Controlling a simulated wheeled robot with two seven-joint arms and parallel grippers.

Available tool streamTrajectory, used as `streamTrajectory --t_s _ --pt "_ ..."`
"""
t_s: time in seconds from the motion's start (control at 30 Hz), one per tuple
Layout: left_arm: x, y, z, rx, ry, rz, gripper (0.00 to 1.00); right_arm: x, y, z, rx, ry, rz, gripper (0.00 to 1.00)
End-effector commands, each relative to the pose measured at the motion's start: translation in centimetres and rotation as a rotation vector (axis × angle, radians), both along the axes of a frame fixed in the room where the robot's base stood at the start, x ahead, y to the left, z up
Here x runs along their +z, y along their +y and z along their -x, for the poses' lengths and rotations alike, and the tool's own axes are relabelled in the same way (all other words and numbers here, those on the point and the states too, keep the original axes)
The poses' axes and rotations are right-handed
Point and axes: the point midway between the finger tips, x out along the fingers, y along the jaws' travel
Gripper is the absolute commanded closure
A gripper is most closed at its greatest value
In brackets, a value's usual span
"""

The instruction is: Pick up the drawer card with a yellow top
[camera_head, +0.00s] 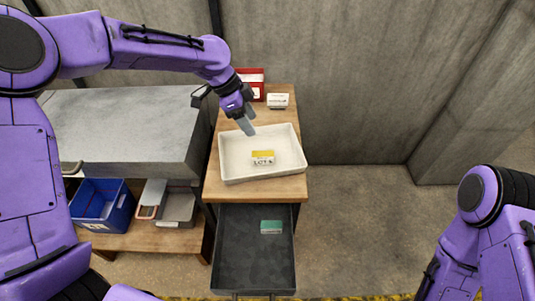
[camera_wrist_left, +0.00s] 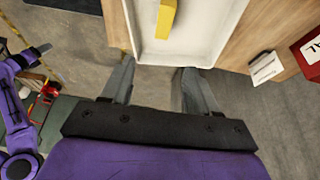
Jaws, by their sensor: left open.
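The card with a yellow top (camera_head: 262,158) stands in a white tray (camera_head: 232,172) on the wooden cabinet. It shows a white printed front below the yellow. In the left wrist view, the yellow top (camera_wrist_left: 165,18) is at the upper edge, partly cut off, beyond the fingertips. My left gripper (camera_head: 246,124) is over the back of the tray, behind the card and apart from it. Its two fingers (camera_wrist_left: 157,75) are spread with nothing between them. My right arm shows at the lower right, but its gripper is out of view.
An open dark drawer (camera_head: 228,270) below the tray holds a green-topped card (camera_head: 271,227). A red box (camera_head: 256,76) and a white card (camera_head: 278,101) stand behind the tray. A blue bin (camera_head: 102,206) is at the left. Floor right of the cabinet is clear.

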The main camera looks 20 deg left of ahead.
Motion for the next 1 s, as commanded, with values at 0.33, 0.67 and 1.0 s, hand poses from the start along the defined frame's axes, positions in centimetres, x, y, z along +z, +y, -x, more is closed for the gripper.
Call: streamTrajectory --t_s 0.33,0.67,1.0 --pt "-5.8 0.1 0.1 0.002 0.0 0.0 0.4 -5.8 0.0 0.1 0.0 0.001 0.0 0.6" --pt "-9.8 -1.6 -0.4 0.0 0.002 0.0 0.4 -5.2 0.0 0.1 0.0 0.001 -0.001 0.6" --pt "-14.6 -3.2 -1.3 0.0 0.003 -0.001 0.4 -3.4 0.0 0.0 0.0 0.0 0.0 0.6"
